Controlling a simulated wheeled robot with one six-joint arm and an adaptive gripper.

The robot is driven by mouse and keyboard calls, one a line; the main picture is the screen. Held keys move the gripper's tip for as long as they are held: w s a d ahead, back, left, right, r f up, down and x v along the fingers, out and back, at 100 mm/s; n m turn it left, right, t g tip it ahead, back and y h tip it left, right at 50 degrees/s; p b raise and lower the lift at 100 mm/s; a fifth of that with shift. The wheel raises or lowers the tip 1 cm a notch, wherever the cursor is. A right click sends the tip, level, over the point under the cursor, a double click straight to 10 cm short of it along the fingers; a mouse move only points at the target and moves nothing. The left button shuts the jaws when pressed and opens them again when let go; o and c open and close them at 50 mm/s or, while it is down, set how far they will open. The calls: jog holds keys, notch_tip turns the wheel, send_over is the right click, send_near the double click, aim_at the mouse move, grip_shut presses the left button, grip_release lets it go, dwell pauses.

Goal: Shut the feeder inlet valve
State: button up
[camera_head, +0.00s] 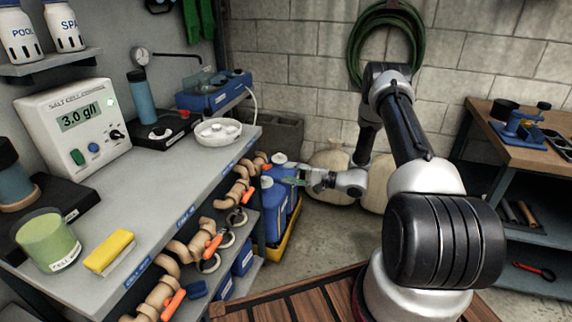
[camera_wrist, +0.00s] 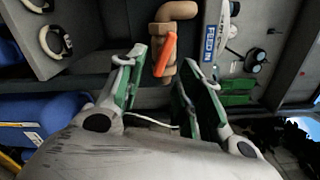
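A tan pipe valve with an orange lever handle (camera_wrist: 165,54) is ahead of my gripper (camera_wrist: 160,72) in the wrist view. A blue-and-white label beside it (camera_wrist: 210,42) is partly legible and seems to begin with "FEED". The handle slants slightly, roughly along the tan valve body. My gripper's two green-padded fingers are open, one on each side of the handle; I cannot tell whether either touches it. In the head view, my gripper (camera_head: 292,179) is just right of the farthest orange-handled valve (camera_head: 265,165), beyond the bench's front edge.
Several similar valves, one with an orange handle (camera_head: 213,245), line the front of the grey bench (camera_head: 175,180). Blue jugs (camera_head: 272,210) stand in a yellow tray (camera_head: 284,240) below my gripper. A wooden workbench (camera_head: 525,150) is at right. Some floor shows between.

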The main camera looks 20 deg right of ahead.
aim_at(270, 167)
jog(key=shift+m, duration=0.4)
jog(key=x, duration=0.7)
jog(key=shift+w+a+r, duration=0.2)
jog(key=shift+w+r, duration=0.05)
jog(key=shift+w, duration=0.2)
grip_shut()
